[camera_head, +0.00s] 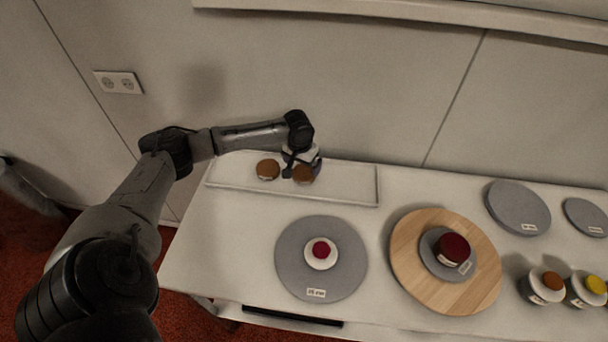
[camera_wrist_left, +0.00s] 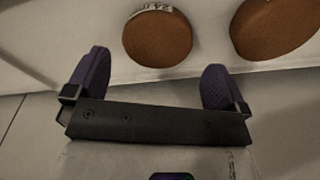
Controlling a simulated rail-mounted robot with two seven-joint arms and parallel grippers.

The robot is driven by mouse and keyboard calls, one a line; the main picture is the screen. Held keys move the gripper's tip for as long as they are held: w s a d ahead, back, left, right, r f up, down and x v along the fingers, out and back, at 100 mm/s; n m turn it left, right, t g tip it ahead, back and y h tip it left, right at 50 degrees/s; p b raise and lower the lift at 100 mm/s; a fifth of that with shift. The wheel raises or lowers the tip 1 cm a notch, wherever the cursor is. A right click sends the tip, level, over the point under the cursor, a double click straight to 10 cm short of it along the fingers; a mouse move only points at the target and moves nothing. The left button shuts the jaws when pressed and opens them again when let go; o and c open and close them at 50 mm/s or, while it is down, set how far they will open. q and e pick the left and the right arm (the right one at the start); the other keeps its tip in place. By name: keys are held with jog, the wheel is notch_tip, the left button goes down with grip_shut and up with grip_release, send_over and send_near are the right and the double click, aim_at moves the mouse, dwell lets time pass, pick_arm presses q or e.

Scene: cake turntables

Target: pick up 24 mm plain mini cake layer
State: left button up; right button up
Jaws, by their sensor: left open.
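The 24 mm plain mini cake layer (camera_wrist_left: 157,38) is a round brown disc with a white label, partly readable as "24 m", at the upper middle of the left wrist view. It appears to be the right-hand brown disc (camera_head: 304,174) on the tray in the head view. My left gripper (camera_head: 301,165) is open above the back of the tray, close to this layer. In the wrist view its two purple fingers (camera_wrist_left: 155,84) are spread wide, with nothing between them. The layer lies just beyond the fingertips. My right gripper is not in view.
A second brown layer (camera_head: 268,169) sits beside it on the white tray (camera_head: 225,176). In front are a grey disc (camera_head: 292,262) with a small red-topped cake and a wooden turntable (camera_head: 408,252). Grey discs and small topped jars stand right. The wall is close behind the tray.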

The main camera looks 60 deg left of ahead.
aim_at(304, 172)
pick_arm(q)
jog(key=f, duration=0.1)
jog(key=f+b, duration=0.1)
jog(key=f, duration=0.2)
jog(key=shift+w+f, duration=0.25)
jog(key=shift+w, duration=0.05)
jog(key=c, duration=0.7)
jog(key=shift+r, duration=0.1)
jog(key=shift+c, duration=0.2)
